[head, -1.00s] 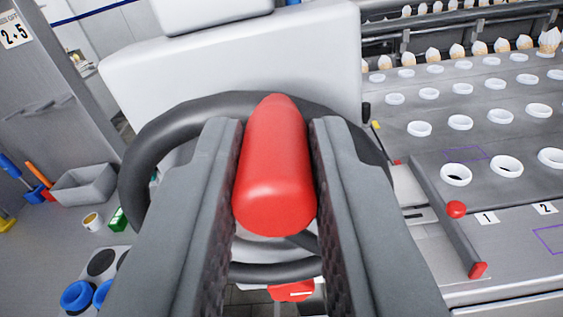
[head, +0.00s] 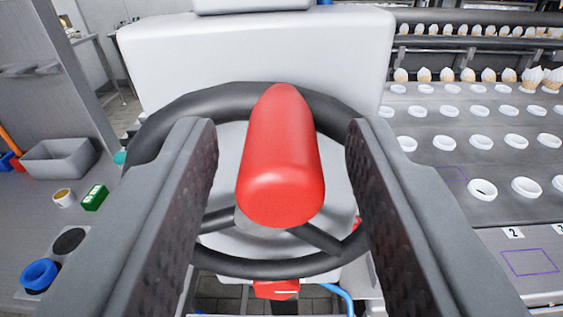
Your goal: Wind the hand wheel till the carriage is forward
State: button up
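The hand wheel (head: 265,268) is a dark ring with spokes, in front of a white machine housing (head: 250,50). Its red handle knob (head: 281,165) points toward me near the middle of the view. My gripper (head: 282,160) is open, with one finger on each side of the red knob. There is a visible gap between each finger and the knob. The fingers hide the left and right parts of the wheel rim. I cannot pick out the carriage for certain.
On the right is a grey plate with several white ring holders (head: 525,187); cones (head: 450,75) stand behind it. On the left a counter holds a grey bin (head: 62,158), a green box (head: 95,197) and a blue ring (head: 39,275). A red block (head: 277,289) sits below the wheel.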

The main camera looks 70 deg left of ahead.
jog(key=shift+d+r, duration=0.1)
jog(key=shift+d, duration=0.05)
jog(key=v, duration=1.7)
jog(key=shift+s, duration=0.1)
jog(key=s+a+f+m+t+h, duration=0.2)
jog(key=s+f+m+t+h, duration=0.2)
jog(key=s+f+m+h, duration=0.6)
jog(key=s+d+f+m+t+h, duration=0.1)
jog(key=s+d+f+t+h, duration=0.1)
jog(key=s, duration=0.8)
jog(key=s+d+f+m+t+h, duration=0.2)
jog(key=s+t+h, duration=0.3)
jog(key=s, duration=0.5)
jog(key=shift+d+f+m, duration=0.3)
jog(key=shift+d+f, duration=0.25)
jog(key=shift+f, duration=0.05)
dwell(0.4)
